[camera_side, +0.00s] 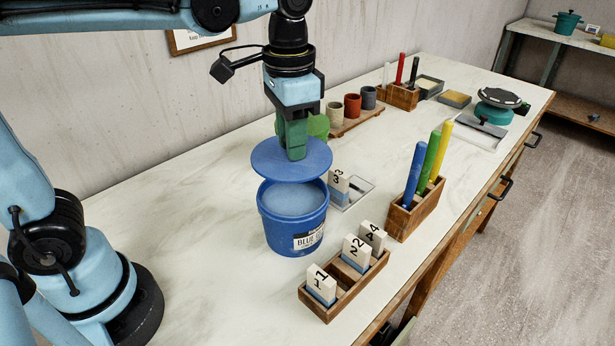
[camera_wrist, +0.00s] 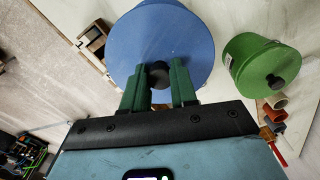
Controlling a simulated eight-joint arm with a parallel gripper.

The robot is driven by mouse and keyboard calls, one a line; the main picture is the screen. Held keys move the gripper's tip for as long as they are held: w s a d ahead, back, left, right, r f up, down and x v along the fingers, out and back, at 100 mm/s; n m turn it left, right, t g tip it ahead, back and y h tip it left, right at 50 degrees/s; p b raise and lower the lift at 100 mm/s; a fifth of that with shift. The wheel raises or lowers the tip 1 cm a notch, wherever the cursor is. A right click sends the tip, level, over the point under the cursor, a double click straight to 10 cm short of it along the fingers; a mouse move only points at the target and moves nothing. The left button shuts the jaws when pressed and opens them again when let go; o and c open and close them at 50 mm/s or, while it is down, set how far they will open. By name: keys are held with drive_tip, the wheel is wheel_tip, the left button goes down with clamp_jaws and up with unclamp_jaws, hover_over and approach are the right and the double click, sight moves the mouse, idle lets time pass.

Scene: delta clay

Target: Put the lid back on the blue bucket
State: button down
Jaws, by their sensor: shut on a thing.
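The blue bucket (camera_side: 293,229) stands open on the table in the side view, with pale blue contents in it and a label on its front. The round blue lid (camera_side: 268,168) is held above the bucket's mouth, a little to the left and apart from the rim. My gripper (camera_side: 294,152) points down and is shut on the lid's knob. In the wrist view the lid (camera_wrist: 185,40) fills the upper middle, with its dark knob (camera_wrist: 158,72) between my green fingers (camera_wrist: 159,85). The lid hides the bucket there.
A green bucket with a lid (camera_wrist: 262,62) stands close beside; in the side view the green thing (camera_side: 319,126) is partly behind my gripper. A wooden box of numbered tiles (camera_side: 327,312) and a box of coloured sticks (camera_side: 404,221) stand to the right. The table's front left is clear.

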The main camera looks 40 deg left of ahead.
drive_tip(key=shift+f, duration=3.05)
drive_tip(key=shift+f, duration=0.15)
drive_tip(key=shift+c, duration=1.6)
unclamp_jaws()
drive_tip(key=shift+r, duration=3.5)
clamp_jaws()
